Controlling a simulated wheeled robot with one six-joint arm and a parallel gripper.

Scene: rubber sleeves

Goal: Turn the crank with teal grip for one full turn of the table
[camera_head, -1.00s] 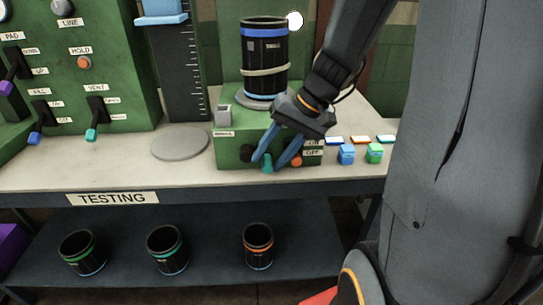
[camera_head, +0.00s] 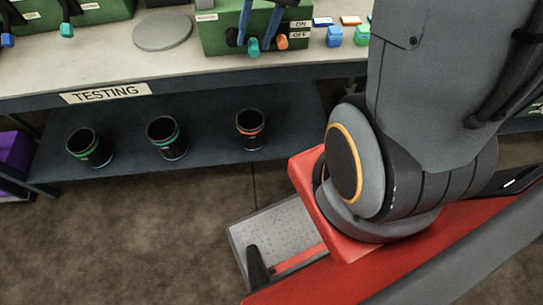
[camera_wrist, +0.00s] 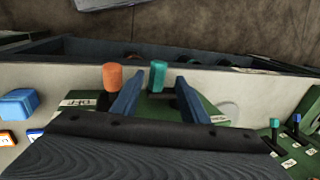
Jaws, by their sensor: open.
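The crank's teal grip (camera_head: 254,47) sticks out from the front of the green unit (camera_head: 213,35) at the bench edge. In the wrist view the teal grip (camera_wrist: 158,74) stands between my two blue fingers, with a gap visible on each side. My gripper (camera_wrist: 160,80) is open around it; in the head view my gripper (camera_head: 256,40) shows only as its blue fingers at the top edge.
Blue (camera_head: 334,37) and green (camera_head: 362,35) blocks stand right. Several sleeves, including an orange-banded one (camera_head: 250,130), stand on the lower shelf (camera_head: 205,145).

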